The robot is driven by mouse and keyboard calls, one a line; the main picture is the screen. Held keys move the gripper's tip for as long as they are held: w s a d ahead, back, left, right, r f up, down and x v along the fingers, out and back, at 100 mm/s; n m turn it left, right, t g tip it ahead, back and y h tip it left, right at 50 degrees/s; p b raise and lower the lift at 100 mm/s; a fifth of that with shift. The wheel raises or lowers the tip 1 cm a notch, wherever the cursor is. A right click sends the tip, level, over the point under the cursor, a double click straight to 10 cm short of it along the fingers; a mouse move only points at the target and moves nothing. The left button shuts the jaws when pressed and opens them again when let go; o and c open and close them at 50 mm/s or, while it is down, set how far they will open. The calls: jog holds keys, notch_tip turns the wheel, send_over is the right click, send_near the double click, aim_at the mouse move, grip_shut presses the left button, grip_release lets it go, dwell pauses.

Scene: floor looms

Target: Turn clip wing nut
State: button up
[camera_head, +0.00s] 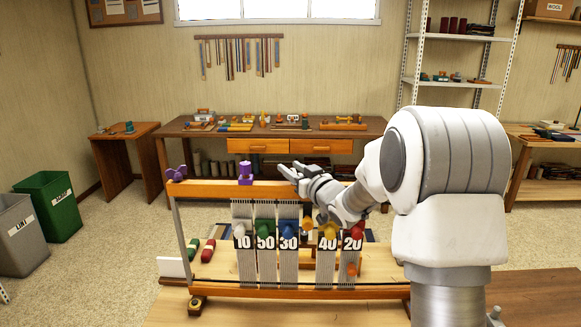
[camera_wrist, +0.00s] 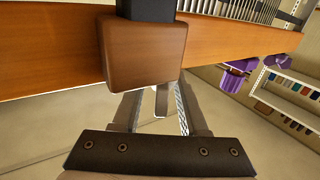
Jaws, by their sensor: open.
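A purple winged piece (camera_head: 177,173), shaped like a wing nut, sits at the left end of the loom's wooden top beam (camera_head: 210,190). A second purple piece (camera_head: 245,173), a block with a knob on top, stands on the beam right of it. A purple part (camera_wrist: 236,76) also shows in the wrist view; I cannot tell which of the two it is. My gripper (camera_head: 287,173) is open and empty, above the beam and right of the purple block, apart from it. In the wrist view its fingers (camera_wrist: 160,108) are beneath a brown wooden block (camera_wrist: 145,52).
Numbered hanging bundles with coloured knobs, such as the green one (camera_head: 265,229), hang below the beam. Red and green shuttles (camera_head: 201,250) lie behind at left. A workbench (camera_head: 350,130) with small items stands at the back wall.

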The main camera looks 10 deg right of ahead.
jog(key=shift+w+a, duration=0.15)
jog(key=shift+w, duration=0.3)
grip_shut()
jog(key=h+b, duration=0.1)
jog(key=b, duration=0.1)
jog(key=shift+f+m+b, duration=0.25)
jog(key=shift+m+b, duration=0.1)
jog(key=shift+m, duration=0.05)
jog(key=h+b, duration=0.1)
jog(key=b, duration=0.1)
jog(key=m+h+b, duration=0.1)
jog(key=b, duration=0.1)
jog(key=m+t+h+b, duration=0.1)
jog(key=h+b, duration=0.1)
jog(key=shift+d+f, duration=0.1)
jog(key=shift+d, duration=0.15)
jog(key=shift+d+r+m+h+b, duration=0.15)
jog(key=shift+m+h+b, duration=0.35)
jog(key=shift+h+b, duration=0.1)
jog(key=shift+d+r+m+h+b, duration=0.1)
jog(key=shift+m+h+b, duration=0.4)
jog(key=shift+h, duration=0.1)
jog(key=shift+d+r+m+h+p, duration=0.1)
jog(key=shift+m+h+p, duration=0.15)
jog(key=shift+h, duration=0.25)
jog(key=shift+d+m+h+p, duration=0.1)
jog(key=shift+m+h, duration=0.25)
jog(key=shift+h, duration=0.15)
jog(key=shift+d+h, duration=0.15)
jog(key=shift+h, duration=0.15)
